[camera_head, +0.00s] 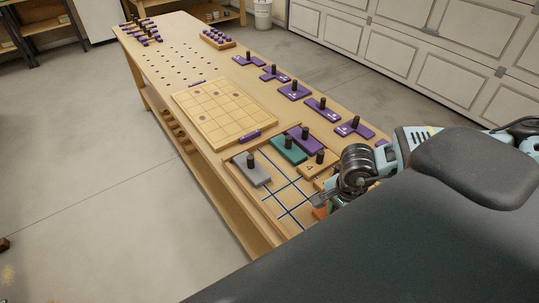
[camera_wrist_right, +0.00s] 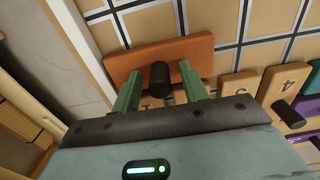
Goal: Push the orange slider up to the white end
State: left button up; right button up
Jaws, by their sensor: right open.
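The orange slider (camera_wrist_right: 200,48) is a flat block with an upright black knob (camera_wrist_right: 160,77), lying on the gridded tan board (camera_wrist_right: 185,18) in the right wrist view. In the head view only a small orange part (camera_head: 320,212) shows beside my right gripper (camera_head: 318,203). My right gripper is open, its two green fingers (camera_wrist_right: 159,84) on either side of the knob with gaps showing. Whether the fingertips touch the slider is unclear. A white strip (camera_wrist_right: 80,30) runs along the board's edge, left of the slider. My left gripper is out of view.
A grey slider (camera_head: 262,175), a teal slider (camera_head: 280,150), a purple slider (camera_head: 312,145) and a tan numbered block (camera_head: 310,167) sit on the board's far part. Grid squares left of the gripper are clear. A wooden board (camera_head: 222,112) lies farther along the bench.

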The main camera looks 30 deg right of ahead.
jog(key=shift+r, duration=3.75)
